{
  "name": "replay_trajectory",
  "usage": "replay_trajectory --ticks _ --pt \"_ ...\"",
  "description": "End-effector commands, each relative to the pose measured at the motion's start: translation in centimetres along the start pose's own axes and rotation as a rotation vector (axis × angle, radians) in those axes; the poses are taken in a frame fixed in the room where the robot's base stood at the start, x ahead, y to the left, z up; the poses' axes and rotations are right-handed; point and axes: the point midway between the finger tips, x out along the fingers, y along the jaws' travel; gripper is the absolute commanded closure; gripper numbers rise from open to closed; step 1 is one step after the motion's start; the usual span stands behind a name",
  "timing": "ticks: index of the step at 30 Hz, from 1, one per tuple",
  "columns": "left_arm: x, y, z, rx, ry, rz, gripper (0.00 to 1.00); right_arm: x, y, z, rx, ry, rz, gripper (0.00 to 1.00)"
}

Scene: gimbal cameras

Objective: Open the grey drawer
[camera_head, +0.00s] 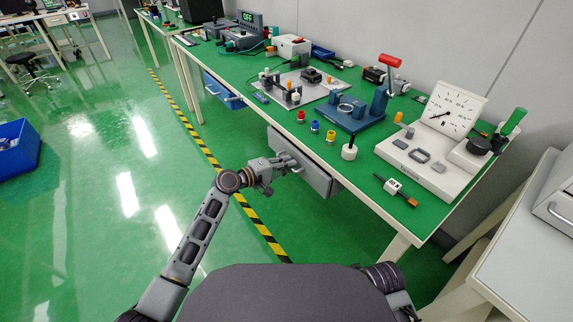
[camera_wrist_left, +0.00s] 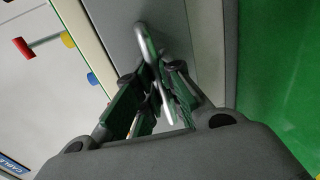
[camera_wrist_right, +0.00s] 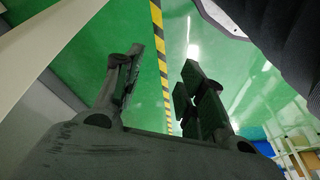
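The grey drawer (camera_head: 318,174) hangs under the front edge of the green-topped workbench. Its front also shows in the left wrist view (camera_wrist_left: 115,22), with a shiny metal bar handle (camera_wrist_left: 143,42) on it. My left gripper (camera_head: 292,163) is at the drawer front. In the left wrist view its fingers (camera_wrist_left: 157,92) are on both sides of the handle and look closed on it. No open gap at the drawer is clear to see. My right gripper (camera_wrist_right: 163,85) is open and empty, low beside the bench, above the green floor.
The bench (camera_head: 370,190) carries a blue fixture (camera_head: 352,115), a white gauge panel (camera_head: 425,165), small coloured parts and a white cylinder (camera_head: 349,150). A blue bin (camera_head: 222,92) hangs farther left under it. The floor (camera_head: 110,190) in front is clear. A white cabinet (camera_head: 535,240) stands at the right.

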Motion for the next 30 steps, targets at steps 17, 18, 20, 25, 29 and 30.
replay_trajectory --ticks 17,18,20,25,29,30 --pt "-0.6 -0.2 0.0 -0.001 0.000 -0.002 1.00 0.1 0.1 -0.1 0.000 -0.001 0.001 0.60" --pt "-0.9 -0.3 0.0 -0.001 0.000 -0.003 1.00 0.1 0.1 0.0 0.000 -0.002 0.002 0.60" --pt "-1.4 -0.4 0.0 -0.001 0.001 -0.003 1.00 0.1 0.1 0.0 0.000 -0.004 0.002 0.60" --pt "-3.4 -0.8 0.0 -0.001 0.001 -0.004 1.00 0.4 0.2 0.3 0.001 -0.015 0.004 0.60" --pt "-5.6 -1.3 0.0 -0.001 0.002 -0.004 1.00 1.1 0.3 0.7 0.002 -0.033 0.006 0.60" --pt "-6.4 -1.5 0.0 0.000 0.002 -0.005 1.00 1.3 0.3 0.8 0.002 -0.035 0.007 0.60"
